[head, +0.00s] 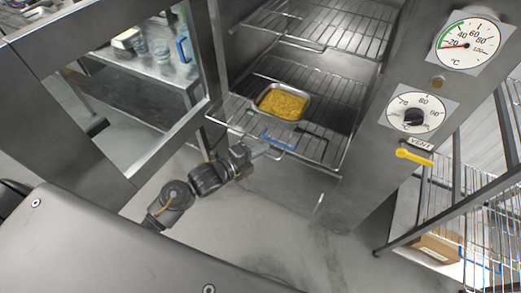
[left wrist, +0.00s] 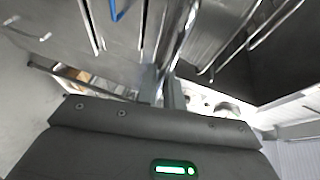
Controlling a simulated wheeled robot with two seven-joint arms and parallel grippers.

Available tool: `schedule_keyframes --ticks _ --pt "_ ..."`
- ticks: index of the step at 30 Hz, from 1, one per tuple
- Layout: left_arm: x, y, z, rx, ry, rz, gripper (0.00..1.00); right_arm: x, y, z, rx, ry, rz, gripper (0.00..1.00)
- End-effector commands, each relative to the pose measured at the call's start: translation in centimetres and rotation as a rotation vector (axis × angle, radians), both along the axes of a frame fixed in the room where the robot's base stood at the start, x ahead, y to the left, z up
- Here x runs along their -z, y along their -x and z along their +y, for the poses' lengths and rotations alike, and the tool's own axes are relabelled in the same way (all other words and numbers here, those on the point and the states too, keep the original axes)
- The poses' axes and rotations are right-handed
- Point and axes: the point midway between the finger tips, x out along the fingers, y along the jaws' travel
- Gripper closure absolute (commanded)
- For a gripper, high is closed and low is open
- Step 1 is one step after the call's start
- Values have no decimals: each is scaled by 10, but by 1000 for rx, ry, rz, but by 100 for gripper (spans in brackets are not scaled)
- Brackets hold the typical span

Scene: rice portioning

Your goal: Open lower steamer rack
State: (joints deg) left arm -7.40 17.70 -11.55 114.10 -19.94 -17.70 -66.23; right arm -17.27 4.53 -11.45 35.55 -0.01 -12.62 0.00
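The steamer's lower rack (head: 228,112) is a wire shelf that juts out past the front of the cavity. A metal tray (head: 262,108) of yellow food (head: 283,103) sits on it. A blue handle (head: 280,142) is at the rack's front edge. My left gripper (head: 258,149) is at that front edge, beside or touching the handle. In the left wrist view its fingers (left wrist: 165,88) are close together by metal bars, with a blue piece (left wrist: 118,8) at the top. Whether they grip a bar is unclear. My right gripper is not in view.
The upper rack (head: 325,30) is empty inside the steamer. The steamer door (head: 100,90) with its window stands open at left. The panel at right has a temperature gauge (head: 466,46), a dial (head: 415,114) and a yellow vent lever (head: 414,157). A wire shelf (head: 475,205) stands at right.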

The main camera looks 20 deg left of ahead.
Motion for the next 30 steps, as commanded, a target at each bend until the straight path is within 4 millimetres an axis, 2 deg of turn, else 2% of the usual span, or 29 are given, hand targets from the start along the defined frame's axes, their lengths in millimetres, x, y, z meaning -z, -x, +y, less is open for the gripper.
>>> schedule_keyframes --ticks 1,5,16,30 --pt "0 0 0 2 0 1 86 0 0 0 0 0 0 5" --pt "0 0 0 1 0 1 69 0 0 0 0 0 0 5" --pt "0 6 4 -1 -2 0 69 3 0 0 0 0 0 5" --pt "-13 76 46 0 -2 1 69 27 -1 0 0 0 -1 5"
